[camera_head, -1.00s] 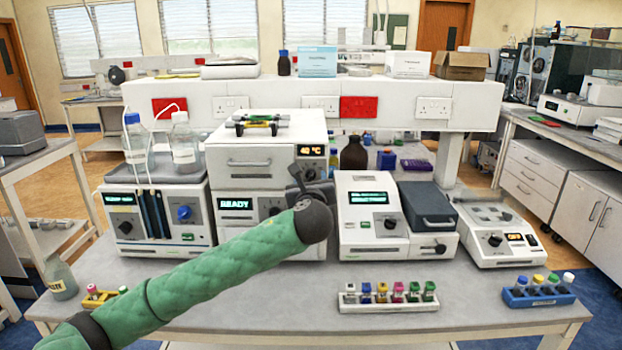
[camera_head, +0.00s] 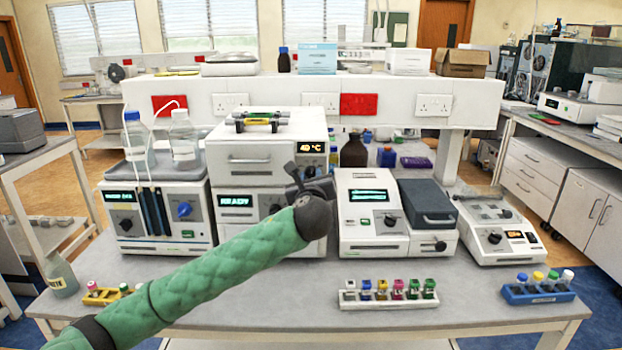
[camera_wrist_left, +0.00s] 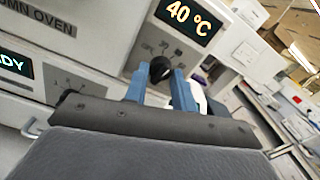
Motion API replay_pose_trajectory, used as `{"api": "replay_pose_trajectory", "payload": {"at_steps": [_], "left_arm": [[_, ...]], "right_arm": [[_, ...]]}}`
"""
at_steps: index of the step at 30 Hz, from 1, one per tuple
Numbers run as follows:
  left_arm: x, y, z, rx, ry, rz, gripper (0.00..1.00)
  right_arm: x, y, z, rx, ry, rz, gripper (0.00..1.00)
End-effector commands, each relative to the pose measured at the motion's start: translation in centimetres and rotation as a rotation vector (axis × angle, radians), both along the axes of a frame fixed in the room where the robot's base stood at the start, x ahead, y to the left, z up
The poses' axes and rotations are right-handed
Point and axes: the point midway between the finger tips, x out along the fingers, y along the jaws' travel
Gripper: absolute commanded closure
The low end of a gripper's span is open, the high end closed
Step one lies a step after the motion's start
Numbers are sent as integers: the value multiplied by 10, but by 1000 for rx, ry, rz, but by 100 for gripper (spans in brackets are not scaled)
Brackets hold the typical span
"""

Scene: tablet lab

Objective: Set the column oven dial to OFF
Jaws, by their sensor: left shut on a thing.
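The column oven (camera_head: 262,150) is the upper white unit of a stack; its lettering "…UMN OVEN" shows in the left wrist view, and its display (camera_wrist_left: 182,18) reads 40 °C. Its black dial (camera_wrist_left: 160,68) sits on the panel below the display. My left gripper (camera_wrist_left: 159,78) has its two blue fingers on either side of the dial, shut on it. In the head view the same gripper (camera_head: 297,174) is at the oven's front right and hides most of the dial. The dial's pointer and markings are too small or covered to read. My right gripper is not in view.
Below the oven is a unit with a READY display (camera_head: 236,201). A pump unit with a blue knob (camera_head: 184,209) stands left, an instrument with a lit screen (camera_head: 368,196) right. Vial racks (camera_head: 388,304) lie along the front of the bench. Bare bench lies between.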

Motion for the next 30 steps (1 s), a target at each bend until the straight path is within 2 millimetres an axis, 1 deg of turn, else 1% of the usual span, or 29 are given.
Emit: {"api": "replay_pose_trajectory", "payload": {"at_steps": [2,6,14,22,30], "left_arm": [[0,0,-2,-53,3,0,97],[0,-1,-2,-171,2,-1,97],[0,-1,-2,-418,3,-1,97],[0,-1,-2,-675,3,0,97],[0,-2,-1,-928,2,1,97]], "right_arm": [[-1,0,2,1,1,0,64],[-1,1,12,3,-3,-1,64],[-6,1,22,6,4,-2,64],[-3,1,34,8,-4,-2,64],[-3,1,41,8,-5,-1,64]]}}
